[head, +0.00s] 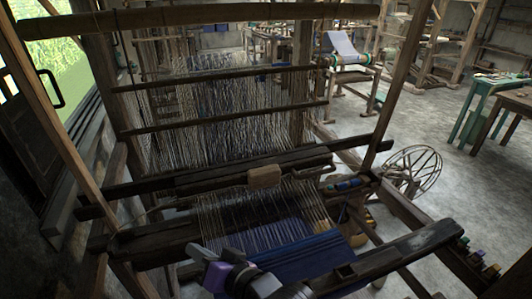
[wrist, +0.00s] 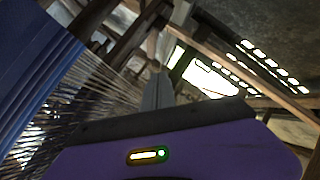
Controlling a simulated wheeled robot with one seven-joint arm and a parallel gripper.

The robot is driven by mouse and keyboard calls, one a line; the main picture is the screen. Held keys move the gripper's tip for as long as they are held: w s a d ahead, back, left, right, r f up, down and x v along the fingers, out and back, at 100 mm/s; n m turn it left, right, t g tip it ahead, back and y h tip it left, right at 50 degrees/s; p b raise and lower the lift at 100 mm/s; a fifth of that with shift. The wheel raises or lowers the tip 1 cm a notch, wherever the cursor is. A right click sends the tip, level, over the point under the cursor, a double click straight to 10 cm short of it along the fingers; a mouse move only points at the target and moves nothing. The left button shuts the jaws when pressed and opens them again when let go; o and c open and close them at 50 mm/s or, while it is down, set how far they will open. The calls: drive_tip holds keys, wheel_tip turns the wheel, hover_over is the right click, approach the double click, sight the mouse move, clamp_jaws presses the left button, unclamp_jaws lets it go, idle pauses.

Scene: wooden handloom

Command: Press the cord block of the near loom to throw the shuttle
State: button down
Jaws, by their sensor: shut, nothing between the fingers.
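The near loom (head: 230,160) fills the left and middle of the head view. Its cord block (head: 264,177) is a small tan block at the middle of the dark beaten wooden beam, above the blue cloth (head: 290,258). My gripper (head: 196,251) is low in the head view, to the left of the cloth and below and left of the block, clearly apart from it. In the wrist view my gripper (wrist: 158,92) has its grey fingers together and empty, and the block is not recognisable there. A blue and green piece (head: 345,184), possibly the shuttle, lies at the beam's right end.
Pale warp threads (wrist: 95,85) run close to my gripper in the wrist view. The loom's dark front beam (head: 400,253) and side posts stand around it. A spoked wheel (head: 412,170) and a green table (head: 490,105) are to the right, with open floor between.

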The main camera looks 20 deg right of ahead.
drive_tip(key=w+r+n+g, duration=0.2)
drive_tip(key=w+r+g, duration=0.1)
drive_tip(key=w+r, duration=0.3)
wheel_tip(320, 180, up, 11)
drive_tip(key=g+h, duration=0.4)
drive_tip(key=h, duration=0.4)
hover_over(263, 167)
drive_tip(key=s, duration=0.2)
drive_tip(key=shift+n, duration=0.3)
drive_tip(key=f, duration=0.6)
drive_tip(key=w+f, duration=0.1)
drive_tip(key=f, duration=0.2)
drive_tip(key=shift+r, duration=2.55)
